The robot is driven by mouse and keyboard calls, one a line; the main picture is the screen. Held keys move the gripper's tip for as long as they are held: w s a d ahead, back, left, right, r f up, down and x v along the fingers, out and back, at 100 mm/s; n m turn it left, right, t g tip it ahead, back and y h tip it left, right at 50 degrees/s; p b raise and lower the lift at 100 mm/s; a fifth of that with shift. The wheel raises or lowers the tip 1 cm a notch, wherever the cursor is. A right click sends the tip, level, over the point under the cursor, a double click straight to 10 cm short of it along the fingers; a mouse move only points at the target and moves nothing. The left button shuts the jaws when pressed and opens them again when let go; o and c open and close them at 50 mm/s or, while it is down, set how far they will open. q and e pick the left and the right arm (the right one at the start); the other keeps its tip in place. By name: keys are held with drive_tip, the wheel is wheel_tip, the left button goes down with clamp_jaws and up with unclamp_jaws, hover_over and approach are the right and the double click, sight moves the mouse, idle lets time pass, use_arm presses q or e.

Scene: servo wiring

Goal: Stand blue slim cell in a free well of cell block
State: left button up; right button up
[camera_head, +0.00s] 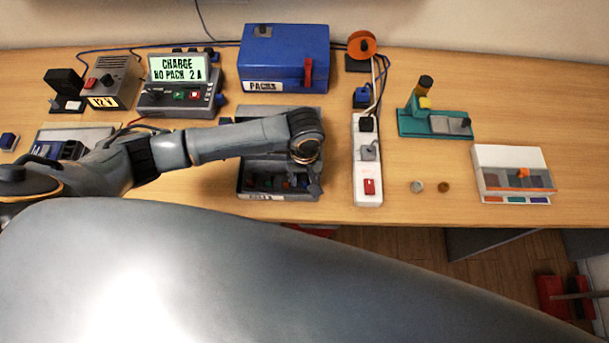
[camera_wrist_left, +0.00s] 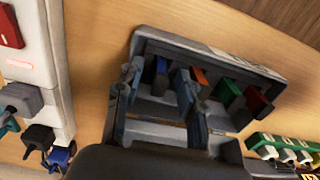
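A dark grey open tray (camera_head: 243,180) with a front label stands near the table's front edge. In the left wrist view the tray (camera_wrist_left: 225,62) holds thin upright pieces in slots. Among them is a blue slim piece (camera_wrist_left: 160,76), which looks like the blue slim cell. My left gripper (camera_head: 312,184) points down into the tray and its arm hides part of it. In the left wrist view the gripper (camera_wrist_left: 156,84) has its fingers apart, with the blue piece seen between or just beyond the tips; contact cannot be told. I cannot surely identify the cell block. My right gripper is out of view.
Orange (camera_wrist_left: 199,76), green (camera_wrist_left: 227,93) and red (camera_wrist_left: 257,102) pieces stand close by. A white power strip (camera_head: 367,165) lies right of the tray. A blue box (camera_head: 270,62) and charger (camera_head: 180,95) stand behind. Bare table lies around two small discs (camera_head: 417,186) to the right.

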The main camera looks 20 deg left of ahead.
sight(304, 177)
use_arm(q)
wheel_tip(304, 177, up, 12)
idle(0.4)
